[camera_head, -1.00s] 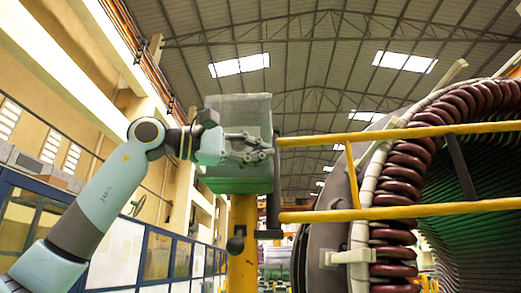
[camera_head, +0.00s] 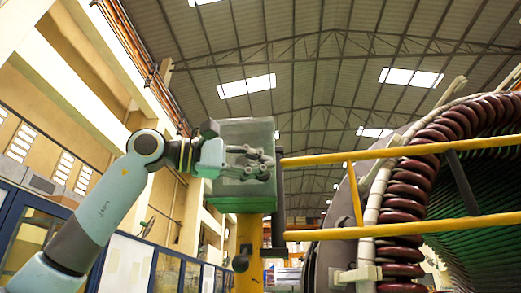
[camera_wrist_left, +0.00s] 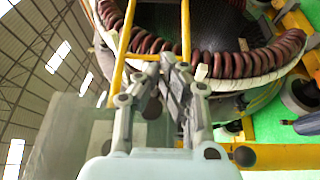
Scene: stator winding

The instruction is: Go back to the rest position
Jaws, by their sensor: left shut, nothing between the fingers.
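My left arm comes in from the lower left in the head view. Its grey left gripper (camera_head: 268,163) points right, in front of a pale box with a green base (camera_head: 238,200). In the left wrist view the fingers of the left gripper (camera_wrist_left: 172,62) come together at the tips, with nothing between them. Beyond the fingertips are yellow rails and the stator. I cannot tell how far the gripper is from the box. My right gripper is not in view.
The large stator (camera_head: 405,195) with dark red coils stands at the right. Yellow rails (camera_head: 400,231) run in front of it. The box sits on a yellow post (camera_head: 249,240). Blue-framed windows (camera_head: 120,257) line the left side. The roof space above is clear.

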